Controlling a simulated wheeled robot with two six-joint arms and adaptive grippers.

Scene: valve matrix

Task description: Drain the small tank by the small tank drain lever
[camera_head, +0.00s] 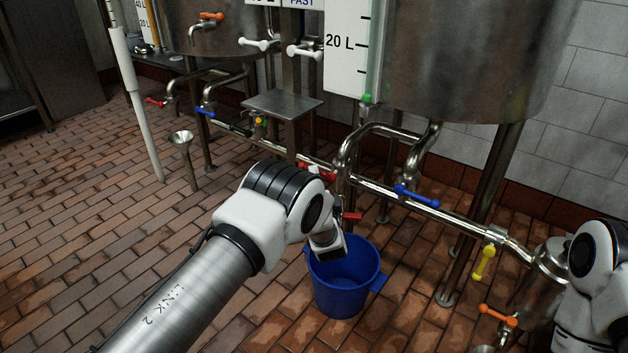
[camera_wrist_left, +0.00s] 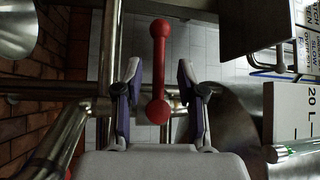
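In the left wrist view, a red lever (camera_wrist_left: 159,70) with rounded ends stands between the two fingers of my left gripper (camera_wrist_left: 158,82). The fingers are open, with a gap on each side of the lever. In the head view my left wrist hides most of that gripper. Red handles show near my wrist, one (camera_head: 317,172) behind it on the pipe and one (camera_head: 350,215) just above the bucket; I cannot tell which is between my fingers. The smaller tank (camera_head: 215,38) is at the upper left, with an orange lever (camera_head: 211,16). My right gripper is not in view.
A blue bucket (camera_head: 345,300) stands on the tiled floor below my left wrist. A large tank (camera_head: 460,60) is at the upper right. Blue (camera_head: 415,196) and yellow (camera_head: 483,262) levers sit along the pipe.

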